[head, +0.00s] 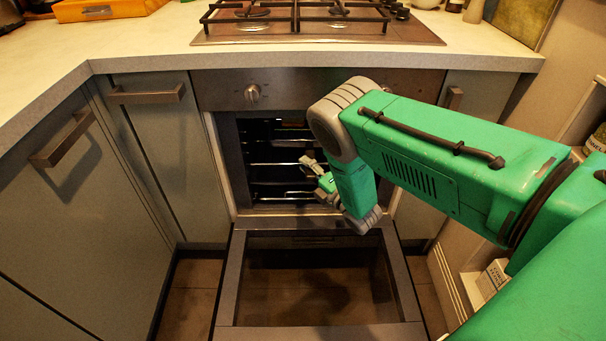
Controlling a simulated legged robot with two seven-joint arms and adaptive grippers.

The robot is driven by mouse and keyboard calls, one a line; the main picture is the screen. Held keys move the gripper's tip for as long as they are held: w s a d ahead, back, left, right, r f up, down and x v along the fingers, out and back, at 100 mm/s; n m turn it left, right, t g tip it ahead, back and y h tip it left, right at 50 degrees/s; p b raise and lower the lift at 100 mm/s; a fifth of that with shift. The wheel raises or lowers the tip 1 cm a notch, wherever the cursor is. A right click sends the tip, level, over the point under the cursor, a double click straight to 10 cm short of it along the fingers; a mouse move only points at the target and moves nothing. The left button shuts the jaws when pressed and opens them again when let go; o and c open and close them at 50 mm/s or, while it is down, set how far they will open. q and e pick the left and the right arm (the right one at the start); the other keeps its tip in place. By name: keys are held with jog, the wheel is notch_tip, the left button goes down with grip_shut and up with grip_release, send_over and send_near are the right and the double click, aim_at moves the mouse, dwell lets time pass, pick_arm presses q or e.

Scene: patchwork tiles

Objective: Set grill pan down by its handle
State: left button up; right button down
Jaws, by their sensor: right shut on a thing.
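The oven door (228,290) is folded down and open. My right arm reaches in from the right, and my right gripper (310,163) is at the oven opening, in front of the racks. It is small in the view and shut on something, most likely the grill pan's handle. The grill pan itself cannot be made out against the dark oven interior, so its tilt and any contact with a rack cannot be told. My left gripper is not in view.
Oven racks (272,164) cross the dark cavity at several heights. Above is a hob (318,30) with black grates on the pale worktop (140,45). Cabinets with bar handles (146,94) flank the oven. An orange box (105,10) lies on the worktop at upper left.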

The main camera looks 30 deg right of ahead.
notch_tip(320, 180, down, 5)
jog(key=shift+a+r+b, duration=0.1)
jog(key=shift+b, duration=0.75)
jog(key=c, duration=1.4)
grip_release()
